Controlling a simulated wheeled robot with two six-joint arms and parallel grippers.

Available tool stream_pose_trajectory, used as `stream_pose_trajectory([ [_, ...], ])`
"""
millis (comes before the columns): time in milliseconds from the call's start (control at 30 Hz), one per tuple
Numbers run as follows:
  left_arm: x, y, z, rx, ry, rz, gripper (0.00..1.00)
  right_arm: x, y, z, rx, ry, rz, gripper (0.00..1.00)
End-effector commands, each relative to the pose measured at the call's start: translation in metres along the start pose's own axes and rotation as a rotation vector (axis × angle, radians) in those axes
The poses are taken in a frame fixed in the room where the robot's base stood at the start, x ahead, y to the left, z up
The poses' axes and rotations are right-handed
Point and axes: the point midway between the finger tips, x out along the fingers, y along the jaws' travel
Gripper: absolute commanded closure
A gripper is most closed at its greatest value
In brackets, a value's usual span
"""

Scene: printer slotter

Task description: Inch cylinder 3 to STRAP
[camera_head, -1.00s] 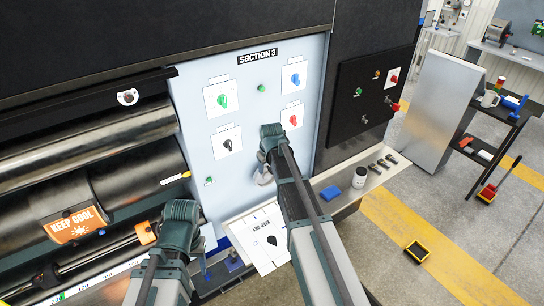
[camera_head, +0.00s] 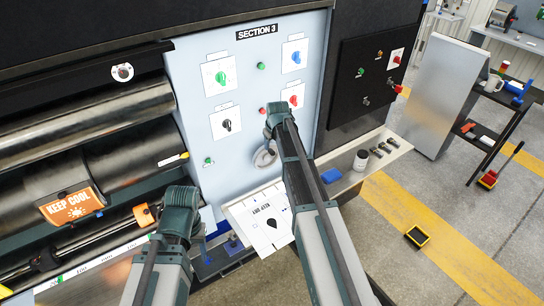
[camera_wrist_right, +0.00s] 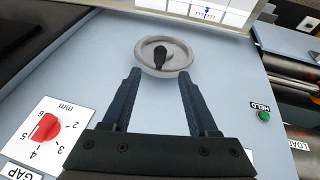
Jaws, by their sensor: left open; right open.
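A grey handwheel (camera_head: 265,156) with a black crank knob sits on the pale blue SECTION 3 panel (camera_head: 240,165); in the right wrist view the wheel (camera_wrist_right: 165,56) lies just beyond my fingertips. My right gripper (camera_wrist_right: 161,78) is open and empty, one finger on either side of the wheel's near rim; contact cannot be told. It also shows in the head view (camera_head: 277,110) above the wheel. My left gripper (camera_head: 181,198) is at lower left, with its fingers hidden. Dark cylinders, one with an orange KEEP COOL label (camera_head: 71,206), lie at left. I cannot read STRAP anywhere.
The panel carries green (camera_head: 222,78), blue (camera_head: 296,58), red (camera_head: 293,101) and black (camera_head: 227,125) knobs. A green HELD lamp (camera_wrist_right: 263,115) is right of the wheel in the wrist view. A white sloping plate (camera_head: 262,220) with a black marker is below. A shelf (camera_head: 385,140) holds tools.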

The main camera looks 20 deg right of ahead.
Motion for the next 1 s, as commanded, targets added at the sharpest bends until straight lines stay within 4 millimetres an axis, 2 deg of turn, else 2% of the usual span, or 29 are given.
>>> stream_pose_trajectory([
  [33, 0.015, 0.001, -0.001, -0.001, 0.0, 0.0, 0.43, 0.016, -0.001, 0.002, 0.0, 0.0, 0.0, 0.41],
  [433, 0.067, 0.006, -0.004, -0.001, 0.002, -0.001, 0.43, 0.074, -0.001, 0.001, 0.0, 0.0, 0.0, 0.41],
  [600, 0.074, 0.007, -0.005, 0.002, 0.002, -0.001, 0.43, 0.083, 0.0, 0.001, 0.0, 0.0, 0.0, 0.41],
  [867, 0.073, 0.007, -0.005, 0.003, 0.002, -0.001, 0.43, 0.082, 0.0, 0.0, 0.0, 0.0, 0.0, 0.41],
  [1000, 0.073, 0.007, -0.005, 0.003, 0.002, -0.001, 0.43, 0.082, 0.0, 0.0, 0.0, 0.0, 0.0, 0.62],
])
